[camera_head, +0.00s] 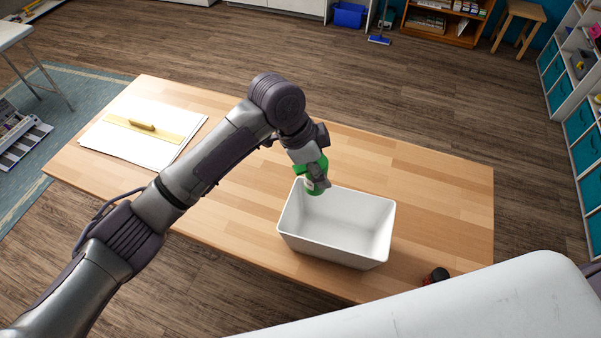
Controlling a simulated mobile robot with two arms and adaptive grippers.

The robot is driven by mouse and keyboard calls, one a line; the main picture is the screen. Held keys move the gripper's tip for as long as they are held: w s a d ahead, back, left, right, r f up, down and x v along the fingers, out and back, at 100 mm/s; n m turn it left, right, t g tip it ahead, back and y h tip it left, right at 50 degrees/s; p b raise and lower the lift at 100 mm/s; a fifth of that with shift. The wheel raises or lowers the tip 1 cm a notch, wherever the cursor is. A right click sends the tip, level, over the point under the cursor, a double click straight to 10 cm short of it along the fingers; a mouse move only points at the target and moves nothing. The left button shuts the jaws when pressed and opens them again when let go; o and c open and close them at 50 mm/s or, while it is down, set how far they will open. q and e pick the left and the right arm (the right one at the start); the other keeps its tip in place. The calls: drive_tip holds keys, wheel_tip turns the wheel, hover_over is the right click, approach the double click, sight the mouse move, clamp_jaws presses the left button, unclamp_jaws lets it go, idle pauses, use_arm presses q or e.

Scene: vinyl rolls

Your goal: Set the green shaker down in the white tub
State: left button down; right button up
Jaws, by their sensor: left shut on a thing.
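The green shaker (309,187) is in my left gripper (318,178), which is shut on it. The gripper partly covers the shaker. The white tub (334,256) stands open on the wooden table, and its visible inside looks empty. The shaker shows at the tub's back left corner, overlapping the rim in the picture. I cannot tell whether it touches the rim or how high it is above it. My right gripper is not in view.
The wooden table (440,190) is clear to the right of the tub. White sheets with a yellow float (143,126) lie at its left end. A small black and red object (437,275) is near the front right edge. Shelves stand at the far right.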

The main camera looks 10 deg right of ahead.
use_arm(q)
drive_tip(key=shift+s+d+r, duration=0.2)
drive_tip(key=shift+s+r, duration=0.05)
drive_tip(key=shift+r, duration=0.15)
drive_tip(key=shift+p, duration=0.45)
drive_tip(key=shift+f+b, duration=1.45)
drive_tip(key=shift+f, duration=2.15)
drive_tip(key=shift+f, duration=0.1)
drive_tip(key=shift+f, duration=0.35)
